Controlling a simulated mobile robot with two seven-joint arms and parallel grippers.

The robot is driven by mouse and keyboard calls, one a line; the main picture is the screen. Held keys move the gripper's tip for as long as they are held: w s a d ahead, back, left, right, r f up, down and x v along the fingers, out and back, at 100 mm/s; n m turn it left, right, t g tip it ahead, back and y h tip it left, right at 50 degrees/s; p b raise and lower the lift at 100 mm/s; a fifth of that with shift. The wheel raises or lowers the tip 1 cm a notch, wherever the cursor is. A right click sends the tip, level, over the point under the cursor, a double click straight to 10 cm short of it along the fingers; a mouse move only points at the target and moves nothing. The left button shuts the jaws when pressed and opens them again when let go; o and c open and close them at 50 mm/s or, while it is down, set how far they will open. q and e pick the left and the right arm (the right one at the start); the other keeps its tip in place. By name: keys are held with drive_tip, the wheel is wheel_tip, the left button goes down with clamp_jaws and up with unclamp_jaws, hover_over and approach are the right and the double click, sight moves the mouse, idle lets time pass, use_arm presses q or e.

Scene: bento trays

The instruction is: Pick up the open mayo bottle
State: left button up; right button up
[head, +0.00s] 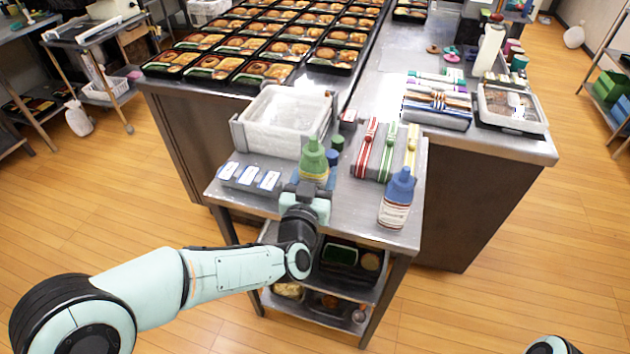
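A bottle with a green top and a yellowish body (314,160) stands on the small steel cart. A bottle with a blue top and a white and red label (397,200) stands upright at the cart's right front. I cannot tell which one is the mayo, or whether either is open. My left gripper (308,190) is at the cart's front edge, right in front of the green-topped bottle, and covers its lower part. Its fingers are mostly hidden, so I cannot tell if they touch the bottle. My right gripper is not in view.
The cart (352,218) also holds a white bin (286,108), a card holder (249,178), a blue cap-like item (334,158) beside the green-topped bottle, and striped packs (386,150). Behind it, a long counter carries many bento trays. The cart top near the blue-topped bottle is partly clear.

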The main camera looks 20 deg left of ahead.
use_arm(q)
wheel_tip(320, 180, up, 13)
drive_tip(key=p, duration=0.4)
drive_tip(key=shift+f, duration=0.1)
wheel_tip(320, 180, up, 4)
drive_tip(key=shift+f+p, duration=0.1)
drive_tip(key=shift+p, duration=0.8)
drive_tip(key=shift+r, duration=0.45)
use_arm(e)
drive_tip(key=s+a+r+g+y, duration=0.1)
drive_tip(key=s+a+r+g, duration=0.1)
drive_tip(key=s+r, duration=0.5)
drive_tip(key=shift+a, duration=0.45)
use_arm(q)
drive_tip(key=shift+o, duration=0.5)
